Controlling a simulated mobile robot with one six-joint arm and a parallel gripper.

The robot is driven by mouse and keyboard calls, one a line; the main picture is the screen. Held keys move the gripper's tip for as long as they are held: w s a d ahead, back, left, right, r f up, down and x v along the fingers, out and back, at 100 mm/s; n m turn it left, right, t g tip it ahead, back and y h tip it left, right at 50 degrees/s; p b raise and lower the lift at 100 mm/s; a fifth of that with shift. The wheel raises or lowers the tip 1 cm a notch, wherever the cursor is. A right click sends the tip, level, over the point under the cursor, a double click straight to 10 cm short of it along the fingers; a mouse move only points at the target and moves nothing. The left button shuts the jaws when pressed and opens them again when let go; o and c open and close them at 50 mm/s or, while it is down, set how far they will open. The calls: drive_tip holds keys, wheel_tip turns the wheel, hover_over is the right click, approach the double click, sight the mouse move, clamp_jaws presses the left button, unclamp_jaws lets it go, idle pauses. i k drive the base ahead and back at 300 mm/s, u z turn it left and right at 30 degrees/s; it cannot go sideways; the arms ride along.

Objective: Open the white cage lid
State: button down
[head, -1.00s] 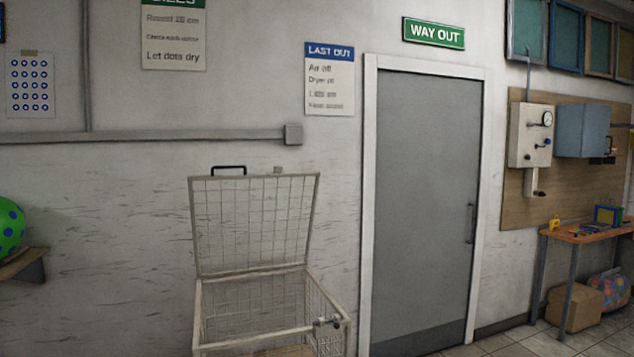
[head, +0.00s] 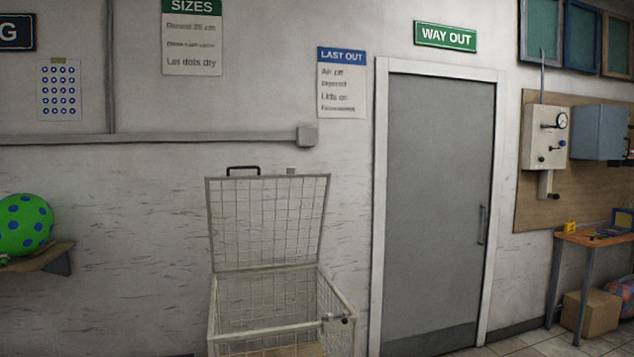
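The white cage (head: 352,322) stands against the wall at the lower middle of the head view. Its wire mesh lid (head: 268,222) is open, standing upright and tilted slightly back toward the wall. A black handle (head: 243,170) sits on the lid's top edge. A small latch (head: 338,318) shows at the cage's right rim. Inside, part of a brown floor or board is visible. The lower part of the cage is cut off by the frame. My gripper is not in view.
A grey door (head: 432,210) is right of the cage. A work table (head: 590,238) with a cardboard box (head: 592,312) under it stands at the far right. A green spotted balloon (head: 25,225) rests on a wooden shelf (head: 45,258) at left.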

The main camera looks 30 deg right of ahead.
sight(291, 170)
drive_tip(key=u, duration=0.1)
drive_tip(key=i, duration=0.95)
drive_tip(key=z, duration=0.05)
